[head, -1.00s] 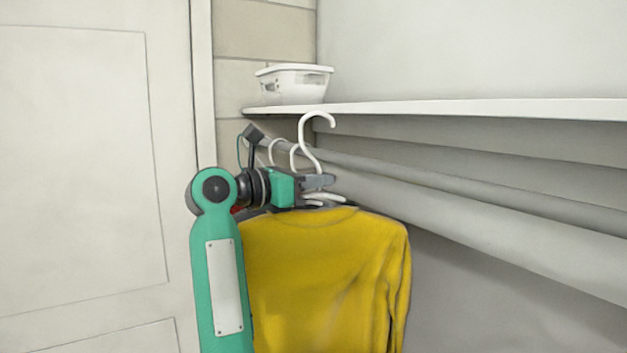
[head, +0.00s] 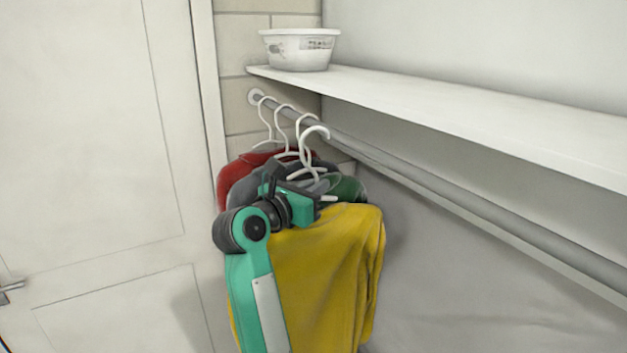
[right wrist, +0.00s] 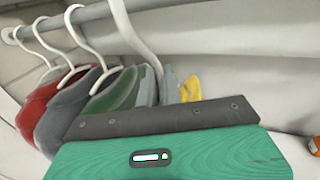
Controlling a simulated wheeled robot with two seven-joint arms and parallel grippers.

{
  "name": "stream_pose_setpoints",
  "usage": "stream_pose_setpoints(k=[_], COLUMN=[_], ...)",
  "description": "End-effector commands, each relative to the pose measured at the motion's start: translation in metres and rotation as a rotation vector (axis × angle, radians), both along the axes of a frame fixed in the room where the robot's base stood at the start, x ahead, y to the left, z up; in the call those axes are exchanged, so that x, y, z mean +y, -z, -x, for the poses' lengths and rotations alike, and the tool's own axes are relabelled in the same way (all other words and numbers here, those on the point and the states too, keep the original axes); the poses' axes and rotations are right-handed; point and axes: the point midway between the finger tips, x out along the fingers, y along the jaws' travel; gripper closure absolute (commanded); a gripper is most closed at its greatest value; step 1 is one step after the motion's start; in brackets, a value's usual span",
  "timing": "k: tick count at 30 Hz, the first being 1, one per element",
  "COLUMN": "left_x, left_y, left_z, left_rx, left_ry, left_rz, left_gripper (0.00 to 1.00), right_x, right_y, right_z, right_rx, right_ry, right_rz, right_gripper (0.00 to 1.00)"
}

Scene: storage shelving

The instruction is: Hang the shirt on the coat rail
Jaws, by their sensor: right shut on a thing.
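The yellow shirt (head: 325,270) hangs on a white hanger below my right gripper (head: 322,197). That gripper is shut on the hanger just under its hook (head: 313,133). The hook is upright, close to the coat rail (head: 400,165); I cannot tell whether it touches the rail. In the right wrist view my right gripper (right wrist: 160,88) is at the foot of the hook's stem (right wrist: 132,30), whose top is cut off. A bit of yellow shirt (right wrist: 190,88) shows beyond the fingers. My left gripper is not in view.
Red (head: 232,182), grey (head: 240,187) and green (head: 348,189) garments hang at the rail's far left end, just behind the yellow shirt. A shelf (head: 450,110) runs above the rail and bears a white tub (head: 300,50). The rail is clear to the right. A door (head: 90,150) is at left.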

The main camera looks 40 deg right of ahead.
Motion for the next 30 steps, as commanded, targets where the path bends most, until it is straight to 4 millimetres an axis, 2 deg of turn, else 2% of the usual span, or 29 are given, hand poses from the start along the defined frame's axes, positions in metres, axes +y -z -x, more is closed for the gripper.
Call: stream_pose_setpoints(k=[30], left_x=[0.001], left_y=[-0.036], left_z=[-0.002], left_rx=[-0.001], left_ry=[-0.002], left_rz=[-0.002], left_gripper=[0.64], right_x=[-0.08], right_y=[-0.003], right_z=[0.009], right_rx=[-0.001], right_ry=[0.003], right_rz=[0.003], right_gripper=[1.0])
